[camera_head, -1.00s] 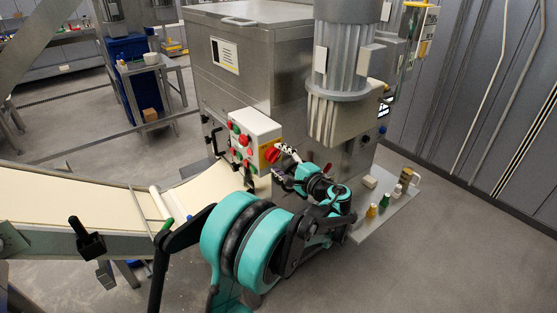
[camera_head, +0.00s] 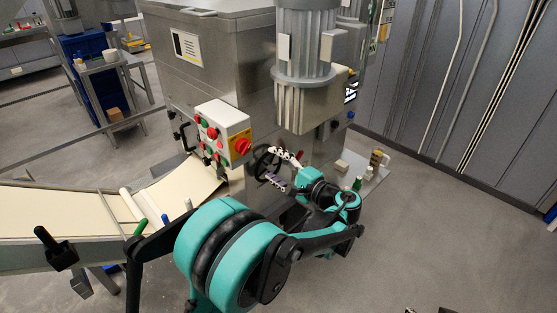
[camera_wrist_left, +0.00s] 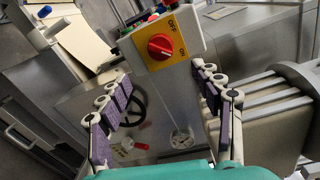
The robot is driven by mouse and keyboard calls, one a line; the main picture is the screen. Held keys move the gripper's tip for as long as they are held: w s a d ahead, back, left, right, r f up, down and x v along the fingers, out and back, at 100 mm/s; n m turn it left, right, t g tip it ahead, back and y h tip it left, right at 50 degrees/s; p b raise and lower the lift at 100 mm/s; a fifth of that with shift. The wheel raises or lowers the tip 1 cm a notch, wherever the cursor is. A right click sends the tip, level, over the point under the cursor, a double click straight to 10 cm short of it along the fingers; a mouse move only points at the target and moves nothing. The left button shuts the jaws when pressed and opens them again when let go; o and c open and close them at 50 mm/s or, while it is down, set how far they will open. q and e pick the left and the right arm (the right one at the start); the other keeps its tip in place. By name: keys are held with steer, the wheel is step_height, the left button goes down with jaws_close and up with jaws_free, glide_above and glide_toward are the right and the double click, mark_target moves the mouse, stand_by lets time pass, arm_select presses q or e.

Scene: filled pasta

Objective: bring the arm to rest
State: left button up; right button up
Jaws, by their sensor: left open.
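My left gripper (camera_head: 277,168) is open and empty in the head view, just right of the control box (camera_head: 220,127) and clear of its red rotary switch (camera_head: 243,146). In the left wrist view the two jaws of the left gripper (camera_wrist_left: 163,75) stand wide apart with purple pads. The red switch (camera_wrist_left: 160,46) on its yellow plate shows beyond and between the fingertips, not touched. My teal left arm (camera_head: 225,250) reaches in from the lower left. Small dark pieces at the bottom edge of the head view may be my right gripper (camera_head: 421,310); its jaws cannot be made out.
A steel machine (camera_head: 215,60) with a ribbed cylinder (camera_head: 305,50) stands behind the gripper. A black handwheel (camera_head: 266,160) is close by it. A conveyor (camera_head: 60,205) lies to the left. The floor at right is clear.

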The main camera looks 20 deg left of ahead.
arm_select(q)
steer(key=s+a+f+n+h, duration=0.15)
steer(key=s+f+h, duration=0.35)
steer(key=s+h, duration=0.5)
steer(key=s+d+f+n+h, duration=0.2)
steer(key=s+d+h, duration=0.1)
steer(key=s+d, duration=0.2)
steer(key=s+d+f+n+h, duration=0.3)
steer(key=s+d, duration=0.3)
steer(key=s, duration=0.2)
steer(key=shift+s+t, duration=0.35)
steer(key=shift+t, duration=0.05)
